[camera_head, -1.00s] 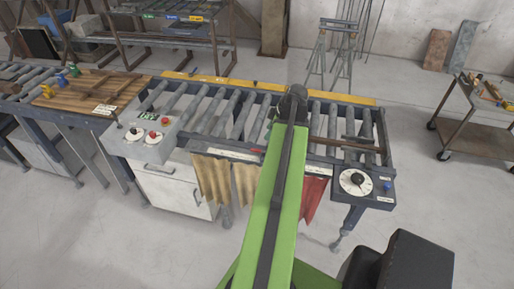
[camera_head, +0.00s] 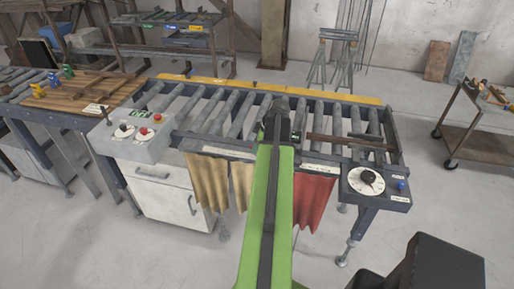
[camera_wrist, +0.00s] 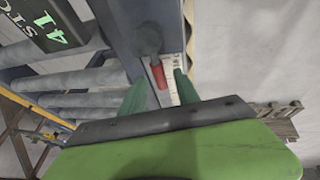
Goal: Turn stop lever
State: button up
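The stop lever (camera_wrist: 157,72) shows in the wrist view as a short red grip on a dark round pivot, mounted on the side rail of the roller table. My gripper (camera_wrist: 160,90) has its two green fingers apart, one on each side of the red grip. I cannot tell whether either finger touches it. In the head view my green arm reaches over the roller table (camera_head: 392,150) and hides the lever and my gripper.
A control box (camera_head: 140,140) with knobs stands left of the rollers above a white cabinet (camera_head: 165,200). A dial panel (camera_head: 366,181) is at the table's right corner. Tan cloth (camera_head: 208,180) and red cloth (camera_head: 313,203) hang from the front rail. A cart (camera_head: 478,135) stands far right.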

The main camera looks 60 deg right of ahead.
jog(key=shift+c, duration=0.4)
grip_shut()
dwell(0.9)
